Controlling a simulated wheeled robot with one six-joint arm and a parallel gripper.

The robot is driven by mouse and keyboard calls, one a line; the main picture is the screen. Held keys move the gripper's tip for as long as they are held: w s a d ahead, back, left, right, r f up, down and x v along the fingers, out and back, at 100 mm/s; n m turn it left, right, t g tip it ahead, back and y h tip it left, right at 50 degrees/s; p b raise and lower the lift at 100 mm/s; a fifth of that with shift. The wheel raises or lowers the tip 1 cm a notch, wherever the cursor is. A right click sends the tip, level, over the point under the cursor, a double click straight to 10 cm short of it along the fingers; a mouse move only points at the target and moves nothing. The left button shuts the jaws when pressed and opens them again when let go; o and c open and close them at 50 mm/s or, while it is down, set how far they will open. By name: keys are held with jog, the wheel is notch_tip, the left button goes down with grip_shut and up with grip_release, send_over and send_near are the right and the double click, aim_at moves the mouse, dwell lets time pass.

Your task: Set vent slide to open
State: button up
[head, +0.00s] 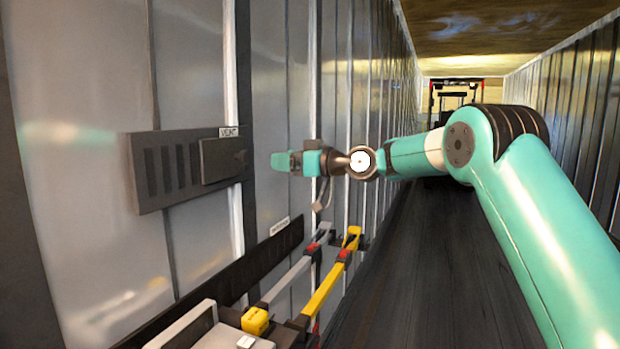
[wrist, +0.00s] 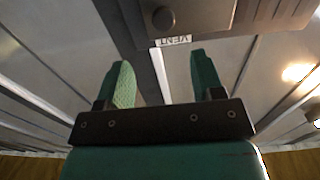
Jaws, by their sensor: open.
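The vent (head: 165,169) is a dark grey panel on the left wall, with several dark slots bare at its left. Its slide (head: 222,160) is a darker plate at the right end, under a white VENT label (head: 229,132). In the wrist view the slide (wrist: 205,12) shows at the top edge with a round knob (wrist: 163,19), and the label (wrist: 173,41) appears upside down. My gripper (head: 284,161) is to the right of the slide, apart from it. In the wrist view my gripper (wrist: 163,80) has its two green fingers spread, with nothing between them.
Below the vent a dark rail (head: 265,262) runs along the wall. Yellow and grey bars (head: 322,290) and a pale box (head: 205,335) sit at the lower left. The dark floor (head: 425,250) runs clear down the passage towards a forklift-like frame (head: 455,95).

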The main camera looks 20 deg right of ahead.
jog(key=b+v, duration=0.1)
jog(key=v, duration=0.5)
jog(key=shift+w+b, duration=0.1)
jog(key=shift+b, duration=0.25)
jog(key=s+a+f+m+g+h, duration=0.1)
jog(key=s+a+f+g+h, duration=0.2)
jog(key=s+a, duration=0.45)
jog(key=s+a+f+g+h, duration=0.1)
jog(key=s+a+f+g, duration=0.3)
jog(key=s, duration=0.7)
jog(key=s+d+f+g+h, duration=0.1)
jog(key=s+f, duration=0.3)
jog(key=s, duration=0.4)
jog(key=s+d+f+m+g+h, duration=0.1)
jog(key=s+f, duration=0.3)
jog(key=s, duration=0.4)
jog(key=s+d+f+g+h, duration=0.1)
jog(key=s+f+g+h, duration=0.2)
jog(key=s, duration=0.5)
jog(key=shift+s+f, duration=0.4)
